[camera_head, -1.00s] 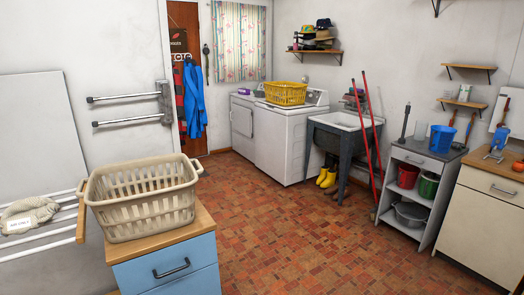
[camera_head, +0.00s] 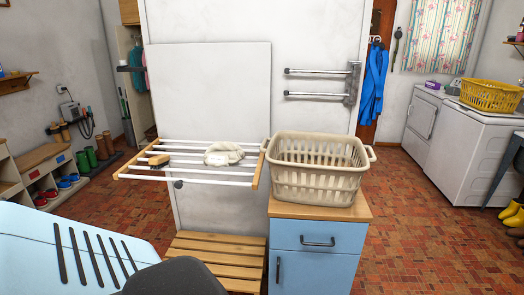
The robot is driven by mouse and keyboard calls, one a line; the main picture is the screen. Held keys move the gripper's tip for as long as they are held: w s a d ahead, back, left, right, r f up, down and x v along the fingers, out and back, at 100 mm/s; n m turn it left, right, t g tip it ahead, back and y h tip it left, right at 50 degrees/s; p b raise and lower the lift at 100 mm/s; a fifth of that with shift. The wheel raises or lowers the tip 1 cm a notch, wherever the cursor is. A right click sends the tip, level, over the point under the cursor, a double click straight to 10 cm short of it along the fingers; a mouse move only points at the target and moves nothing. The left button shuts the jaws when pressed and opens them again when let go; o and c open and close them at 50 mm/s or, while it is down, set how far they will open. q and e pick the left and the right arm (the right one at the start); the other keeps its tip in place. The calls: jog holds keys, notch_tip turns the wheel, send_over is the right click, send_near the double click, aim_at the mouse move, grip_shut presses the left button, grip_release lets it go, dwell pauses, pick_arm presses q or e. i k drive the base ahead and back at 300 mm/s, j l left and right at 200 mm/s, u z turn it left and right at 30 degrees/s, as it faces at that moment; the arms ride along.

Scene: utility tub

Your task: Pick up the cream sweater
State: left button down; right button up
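A cream knitted bundle (camera_head: 223,154), which looks like the cream sweater, lies crumpled on the white bars of a wall-mounted drying rack (camera_head: 188,182) left of centre. A small white patch shows on it. It lies clear of the laundry basket to its right, and its top is uncovered. Neither of my grippers shows in the head view.
A beige laundry basket (camera_head: 318,190) stands on a blue cabinet (camera_head: 318,262) right of the rack. A brush (camera_head: 158,160) lies at the rack's left end. A slatted wooden bench (camera_head: 220,258) stands below. Tiled floor is open at right.

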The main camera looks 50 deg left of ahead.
aim_at(225, 153)
jog(key=u, duration=1.9)
jog(key=i+u, duration=0.3)
jog(key=i, duration=0.25)
